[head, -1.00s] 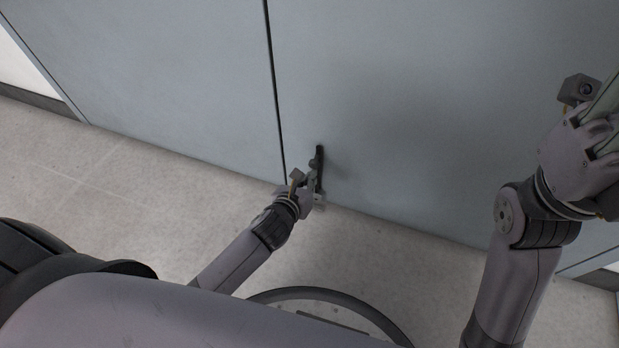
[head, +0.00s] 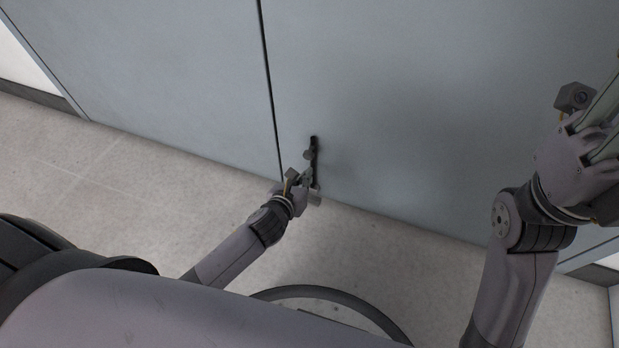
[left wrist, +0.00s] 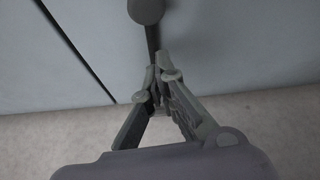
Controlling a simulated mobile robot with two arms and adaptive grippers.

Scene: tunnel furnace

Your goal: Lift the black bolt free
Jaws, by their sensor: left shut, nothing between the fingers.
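The black bolt (head: 314,143) is a dark upright bar with a round knob, low on the right door panel beside the seam. In the left wrist view, the knob (left wrist: 146,10) and part of the dark bar (left wrist: 152,38) show ahead of the fingers. My left gripper (head: 306,174) is at the lower part of the bolt, below the knob. Its fingertips (left wrist: 158,68) are shut together with nothing between them; whether they touch the bar I cannot tell. My right gripper (head: 602,125) is at the right edge, partly cut off, well away from the bolt.
Large grey-blue door panels (head: 430,110) fill the back, with a dark vertical seam (head: 270,85) left of the bolt. Pale floor (head: 130,185) lies open at the left.

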